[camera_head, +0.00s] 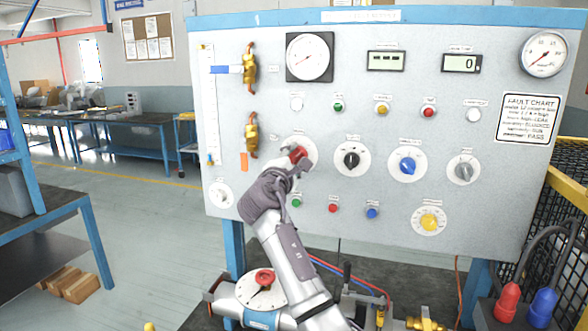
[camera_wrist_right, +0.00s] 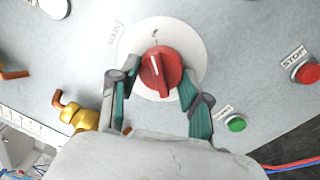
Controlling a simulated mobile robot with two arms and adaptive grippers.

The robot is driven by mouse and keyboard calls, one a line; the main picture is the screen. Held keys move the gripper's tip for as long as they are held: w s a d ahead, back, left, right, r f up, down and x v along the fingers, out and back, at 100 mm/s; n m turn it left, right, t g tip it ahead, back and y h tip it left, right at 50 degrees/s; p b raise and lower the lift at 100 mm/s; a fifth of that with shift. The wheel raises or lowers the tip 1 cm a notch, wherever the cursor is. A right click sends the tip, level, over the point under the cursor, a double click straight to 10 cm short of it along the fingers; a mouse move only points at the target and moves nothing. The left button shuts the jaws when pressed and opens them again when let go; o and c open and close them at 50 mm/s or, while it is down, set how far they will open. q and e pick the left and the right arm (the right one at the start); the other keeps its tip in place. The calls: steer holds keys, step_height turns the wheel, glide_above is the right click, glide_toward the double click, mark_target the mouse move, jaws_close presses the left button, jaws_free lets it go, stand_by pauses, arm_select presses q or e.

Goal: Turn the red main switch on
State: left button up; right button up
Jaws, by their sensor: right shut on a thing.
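The red main switch (camera_head: 299,152) is a round red knob on a white disc at the left of the grey panel's knob row. In the right wrist view the red knob (camera_wrist_right: 161,70) has a white pointer line running up and slightly left, towards a small mark at the top of the disc. The label MAIN stands beside the disc. My right gripper (camera_head: 292,161) is at the switch, and its fingers (camera_wrist_right: 160,84) are on both sides of the knob, shut on it. In the head view the gripper hides the lower part of the disc. My left gripper is not in view.
Black (camera_head: 351,159), blue (camera_head: 407,165) and grey (camera_head: 463,170) knobs lie to the right of the switch. A green button (camera_wrist_right: 236,124) and the red STOP button (camera_wrist_right: 307,73) are near. Brass valves (camera_head: 252,135) stick out at the left. A pump with a red knob (camera_head: 264,278) stands below.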

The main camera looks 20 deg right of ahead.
steer(key=shift+f+m+b, duration=0.15)
steer(key=shift+m+b, duration=0.15)
steer(key=shift+m, duration=0.2)
steer(key=o, duration=1.2)
steer(key=shift+c, duration=0.2)
steer(key=r+v, duration=0.1)
steer(key=v, duration=1.1)
steer(key=shift+f, duration=0.4)
steer(key=shift+f, duration=0.1)
